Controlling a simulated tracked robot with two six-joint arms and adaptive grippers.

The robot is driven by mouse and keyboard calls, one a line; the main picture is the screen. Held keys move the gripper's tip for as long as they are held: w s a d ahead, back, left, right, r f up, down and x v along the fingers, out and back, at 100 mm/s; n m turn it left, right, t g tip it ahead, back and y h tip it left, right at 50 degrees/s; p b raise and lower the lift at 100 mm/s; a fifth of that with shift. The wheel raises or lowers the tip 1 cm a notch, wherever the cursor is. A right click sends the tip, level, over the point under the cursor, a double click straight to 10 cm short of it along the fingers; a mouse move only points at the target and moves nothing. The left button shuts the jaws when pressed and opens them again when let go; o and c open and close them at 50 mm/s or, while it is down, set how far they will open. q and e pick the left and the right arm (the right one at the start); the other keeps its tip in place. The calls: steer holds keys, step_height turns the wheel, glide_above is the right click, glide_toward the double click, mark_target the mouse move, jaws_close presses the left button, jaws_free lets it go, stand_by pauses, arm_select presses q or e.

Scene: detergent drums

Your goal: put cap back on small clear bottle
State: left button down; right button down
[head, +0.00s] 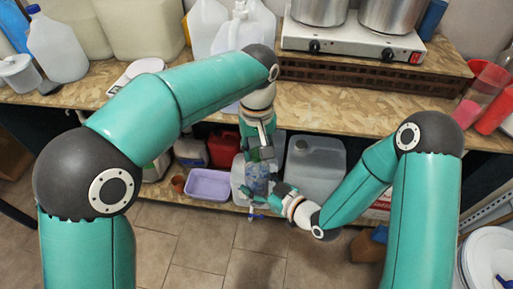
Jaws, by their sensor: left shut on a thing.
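My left gripper (256,158) points down in the middle of the head view, in front of the bench edge. It is shut on what looks like the small clear bottle (257,181), which shows bluish below the fingers. My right gripper (268,199) comes in from the lower right, close below the bottle; whether it touches the bottle or is open or shut is unclear. A small blue item (252,215) shows just below and left of the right gripper; it is too small to tell whether it is the cap.
The wooden bench (345,108) bears a double hot plate (350,45) with pots and several jugs. The lower shelf holds a lilac tub (208,185), a red can (222,150) and a large clear canister (316,165) close behind the grippers. Tiled floor lies open in front.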

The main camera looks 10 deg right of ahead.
arm_select(q)
steer(key=m, duration=1.5)
steer(key=c, duration=0.7)
jaws_free()
steer(key=shift+r, duration=0.1)
step_height(320, 180, up, 12)
steer(key=shift+f, duration=0.2)
steer(key=shift+w, duration=0.1)
